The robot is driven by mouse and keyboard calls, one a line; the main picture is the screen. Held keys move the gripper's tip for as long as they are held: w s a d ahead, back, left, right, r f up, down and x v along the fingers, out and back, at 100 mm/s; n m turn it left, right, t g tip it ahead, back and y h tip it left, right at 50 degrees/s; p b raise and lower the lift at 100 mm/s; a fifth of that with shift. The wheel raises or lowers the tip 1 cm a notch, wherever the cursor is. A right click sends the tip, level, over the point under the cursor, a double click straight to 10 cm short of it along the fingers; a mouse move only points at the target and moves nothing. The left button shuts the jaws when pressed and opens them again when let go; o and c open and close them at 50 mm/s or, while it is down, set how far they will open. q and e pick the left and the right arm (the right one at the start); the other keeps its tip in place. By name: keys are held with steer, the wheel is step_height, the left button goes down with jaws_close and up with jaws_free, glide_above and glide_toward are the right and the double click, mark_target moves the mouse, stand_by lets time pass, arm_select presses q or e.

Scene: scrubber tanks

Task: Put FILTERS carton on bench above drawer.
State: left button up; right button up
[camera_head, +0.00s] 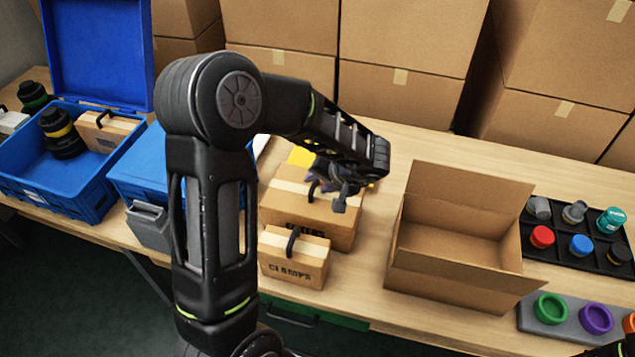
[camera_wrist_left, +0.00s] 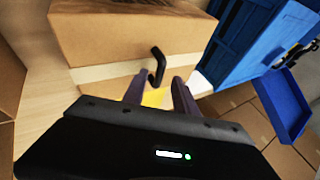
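A larger brown carton (camera_head: 340,222) with a tape strip and black handle stands on the bench (camera_head: 400,152); its lettering is mostly hidden, so I cannot confirm it reads FILTERS. A smaller carton marked CLAMPS (camera_head: 290,262) stands in front of it. My left gripper (camera_head: 333,190) is over the larger carton, beside its handle. In the left wrist view the fingers (camera_wrist_left: 158,92) are apart, with a black handle (camera_wrist_left: 157,66) just beyond their tips and a carton (camera_wrist_left: 120,38) behind. The green drawer (camera_head: 335,316) is below the bench edge, partly hidden.
An open empty carton (camera_head: 455,262) stands right of the larger one. Blue crates (camera_head: 92,205) are at left, one holding a carton and dark-capped jars. A black tray of caps (camera_head: 575,262) is at right. Stacked boxes (camera_head: 400,35) line the back.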

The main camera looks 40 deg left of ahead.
arm_select(q)
steer(key=p+v, duration=0.1)
steer(key=v, duration=1)
